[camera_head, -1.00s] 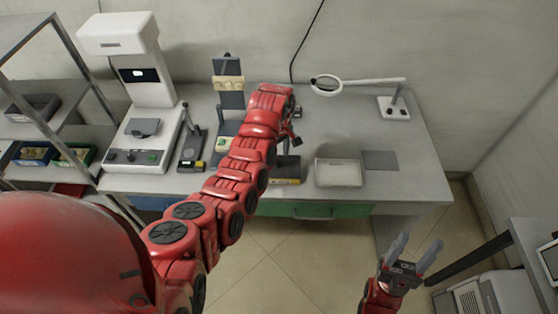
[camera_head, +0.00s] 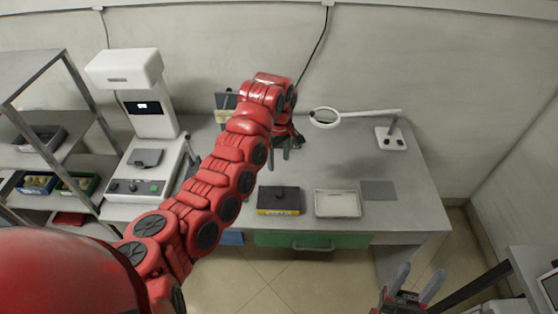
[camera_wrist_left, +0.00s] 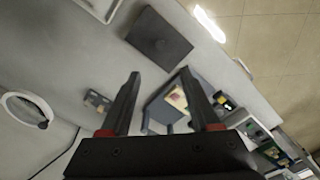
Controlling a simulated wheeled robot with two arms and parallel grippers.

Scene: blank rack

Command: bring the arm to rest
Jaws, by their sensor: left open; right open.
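My left arm (camera_head: 228,170) reaches from the lower left over the workbench (camera_head: 340,160). Its left gripper (camera_head: 279,153) points down above the bench, partly hidden behind the wrist. In the left wrist view the left gripper (camera_wrist_left: 159,76) has its two fingers apart, with nothing between them in its grasp. My right gripper (camera_head: 420,272) is open and empty at the lower right, in front of the bench and cut by the frame's bottom edge.
A dark box (camera_head: 279,200), a white tray (camera_head: 338,203) and a grey pad (camera_head: 379,190) lie along the front. A ring magnifier (camera_head: 325,117) stands at the back right. A white instrument (camera_head: 148,130) stands left beside a metal shelf (camera_head: 70,150). The middle right bench is clear.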

